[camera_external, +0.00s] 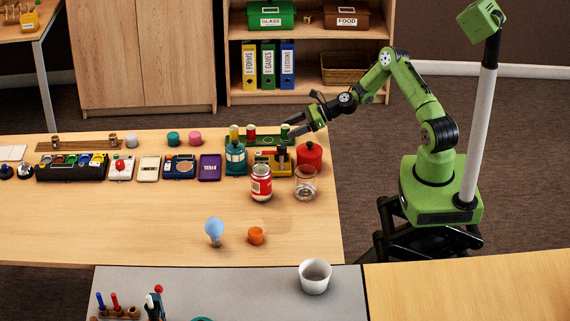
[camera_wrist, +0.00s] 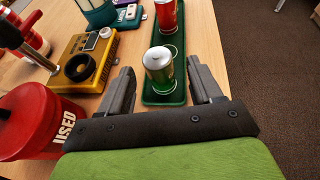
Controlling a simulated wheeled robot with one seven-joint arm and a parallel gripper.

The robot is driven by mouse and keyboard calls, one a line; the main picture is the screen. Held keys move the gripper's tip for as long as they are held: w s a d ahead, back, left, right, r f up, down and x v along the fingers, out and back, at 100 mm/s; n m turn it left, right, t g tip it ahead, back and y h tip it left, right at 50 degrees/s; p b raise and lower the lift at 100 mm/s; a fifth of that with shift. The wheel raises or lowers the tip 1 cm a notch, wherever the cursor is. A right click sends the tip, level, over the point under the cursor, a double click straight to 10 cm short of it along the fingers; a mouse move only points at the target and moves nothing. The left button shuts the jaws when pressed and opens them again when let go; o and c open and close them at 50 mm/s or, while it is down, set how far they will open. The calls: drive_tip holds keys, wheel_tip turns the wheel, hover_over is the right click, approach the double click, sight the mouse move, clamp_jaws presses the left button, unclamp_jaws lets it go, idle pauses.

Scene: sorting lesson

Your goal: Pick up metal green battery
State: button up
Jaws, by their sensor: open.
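The green metal battery (camera_wrist: 158,68) stands upright at the near end of a green tray (camera_wrist: 165,97) in the wrist view, its silver top facing me. In the external view the battery (camera_external: 285,131) is small beside my gripper. My gripper (camera_wrist: 162,80) is open, with one dark finger on each side of the battery in the picture. I cannot tell whether either finger touches it. A red battery-like can (camera_wrist: 168,18) stands farther along the same tray.
A red container marked USED (camera_wrist: 35,125) and a yellow device (camera_wrist: 85,58) stand left of my gripper. A red-labelled jar (camera_external: 261,183) and a clear glass (camera_external: 305,182) stand nearby on the table. The table's right edge is close, with floor beyond.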

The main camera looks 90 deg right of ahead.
sight(281, 140)
drive_tip(key=b+x, duration=0.1)
drive_tip(key=x, duration=0.4)
drive_tip(key=shift+r, duration=0.1)
drive_tip(key=shift+s, duration=0.1)
drive_tip(key=shift+c, duration=0.3)
